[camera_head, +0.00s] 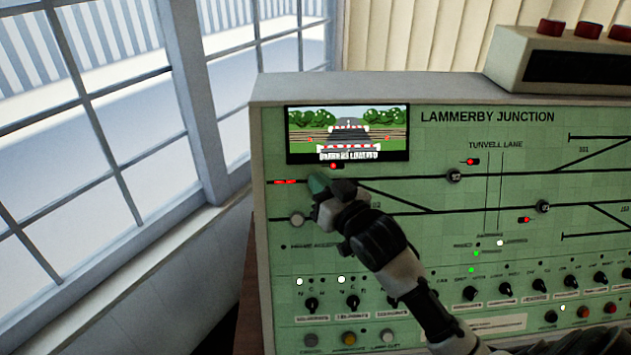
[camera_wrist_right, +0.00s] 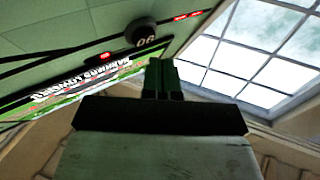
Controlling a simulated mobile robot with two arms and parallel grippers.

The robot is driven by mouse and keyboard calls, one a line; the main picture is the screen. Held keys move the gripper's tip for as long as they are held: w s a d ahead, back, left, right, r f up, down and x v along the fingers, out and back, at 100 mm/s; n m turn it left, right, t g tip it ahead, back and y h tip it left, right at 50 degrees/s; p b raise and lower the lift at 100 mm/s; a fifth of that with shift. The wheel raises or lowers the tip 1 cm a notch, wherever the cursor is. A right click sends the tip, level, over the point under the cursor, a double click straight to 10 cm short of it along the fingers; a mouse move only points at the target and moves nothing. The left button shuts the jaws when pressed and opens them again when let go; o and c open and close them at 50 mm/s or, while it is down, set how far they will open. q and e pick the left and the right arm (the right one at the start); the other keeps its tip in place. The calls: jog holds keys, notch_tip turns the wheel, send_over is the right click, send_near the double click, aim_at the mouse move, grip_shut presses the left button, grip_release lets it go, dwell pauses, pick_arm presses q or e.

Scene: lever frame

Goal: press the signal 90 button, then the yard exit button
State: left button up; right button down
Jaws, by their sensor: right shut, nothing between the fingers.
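The green signal panel (camera_head: 440,135) reads "LAMMERBY JUNCTION". My right gripper (camera_head: 318,184) is shut and empty in front of the upper track line at the panel's left, below the screen. In the right wrist view its fingertips (camera_wrist_right: 162,72) are together, close to a round black button marked 90 (camera_wrist_right: 141,32), which appears upside down there. A gap seems to show between fingertips and button; contact cannot be told. The gripper hides the 90 button in the head view. A pale round button (camera_head: 297,219) sits on the lower track line; I cannot read a yard exit label. My left gripper is not in view.
A screen (camera_head: 347,134) with a level-crossing picture is above my gripper. Other black track buttons (camera_head: 455,176) are to the right. Rows of knobs (camera_head: 470,293) and coloured buttons line the lower panel. A window (camera_head: 130,120) is at the left.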

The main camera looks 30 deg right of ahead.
dwell(0.8)
jog(key=shift+w+d+f, duration=0.15)
jog(key=shift+w+f, duration=0.05)
jog(key=shift+w, duration=0.15)
jog(key=shift+w+d+f, duration=0.15)
jog(key=shift+w+f, duration=0.05)
jog(key=shift+w, duration=0.15)
dwell(0.7)
dwell(0.3)
jog(key=shift+s+a+r+p, duration=0.3)
jog(key=shift+s+r+p, duration=0.1)
jog(key=shift+s+p, duration=0.3)
